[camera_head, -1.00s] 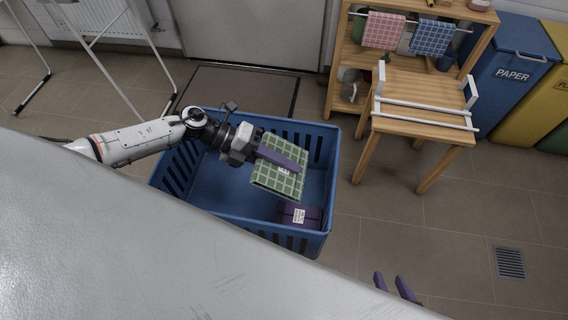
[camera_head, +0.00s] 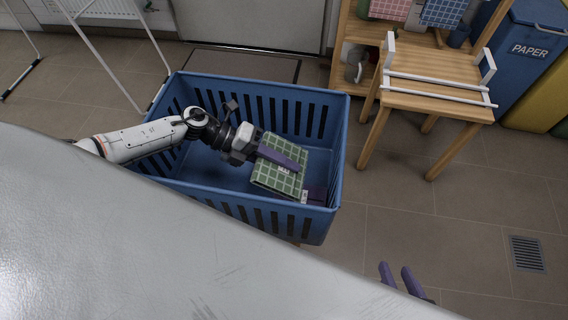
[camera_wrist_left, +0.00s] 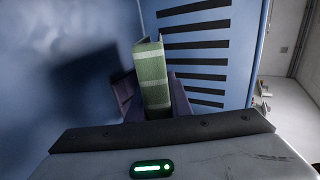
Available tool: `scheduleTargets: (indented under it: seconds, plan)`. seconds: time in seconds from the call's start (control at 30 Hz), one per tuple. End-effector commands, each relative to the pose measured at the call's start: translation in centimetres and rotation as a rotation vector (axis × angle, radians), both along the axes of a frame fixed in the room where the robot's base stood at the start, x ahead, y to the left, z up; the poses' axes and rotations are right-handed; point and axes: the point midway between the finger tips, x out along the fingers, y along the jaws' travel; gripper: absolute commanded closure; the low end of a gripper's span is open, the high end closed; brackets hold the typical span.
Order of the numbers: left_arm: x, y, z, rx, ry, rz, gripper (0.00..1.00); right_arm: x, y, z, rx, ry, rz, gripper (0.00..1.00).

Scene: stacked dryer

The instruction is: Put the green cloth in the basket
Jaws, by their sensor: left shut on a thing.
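The green checked cloth (camera_head: 278,178), folded into a flat pad, is in my left gripper (camera_head: 281,158). The purple fingers are shut on it, one finger lying across its upper face. The cloth is inside the outline of the blue basket (camera_head: 262,85), towards its right end; its height above the floor of the basket is hard to tell. In the left wrist view the cloth (camera_wrist_left: 153,75) stands edge-on between the fingers, near the slotted wall. My right gripper (camera_head: 397,274) shows only two purple fingertips, apart and empty, right of the basket.
A dark purple item with a white label (camera_head: 316,194) lies in the basket, partly hidden by the cloth. A wooden table (camera_head: 440,95) with a white rack stands to the right. Blue and yellow bins are at the far right. A white surface fills the lower left.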

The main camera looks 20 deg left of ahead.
Motion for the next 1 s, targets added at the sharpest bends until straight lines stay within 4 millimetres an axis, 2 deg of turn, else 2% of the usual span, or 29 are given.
scheduleTargets:
  seconds: [0.27,0.3,0.43,0.77,0.87,1.0]
  plan:
    - [0.0,0.0,-0.1,0.000,0.000,0.000,1.00,-0.1,0.2,0.0,0.009,0.001,-0.005,0.69]
    - [0.0,0.0,-0.1,0.000,0.000,0.000,0.80,-0.1,0.2,0.0,0.009,0.002,-0.005,0.69]
    - [0.0,0.0,-0.1,0.000,0.000,0.000,0.60,-0.2,0.2,0.0,0.009,0.003,-0.006,0.69]
    - [0.0,0.3,0.0,0.001,0.001,0.001,0.60,-0.2,0.3,0.0,0.008,0.006,-0.004,0.69]
    - [-0.2,1.2,0.6,0.002,0.002,0.002,0.60,-0.3,0.2,0.1,0.007,0.007,-0.003,0.69]
    - [-0.8,3.4,1.9,0.003,0.001,0.003,0.60,-0.3,0.2,0.4,0.003,0.009,-0.001,0.69]
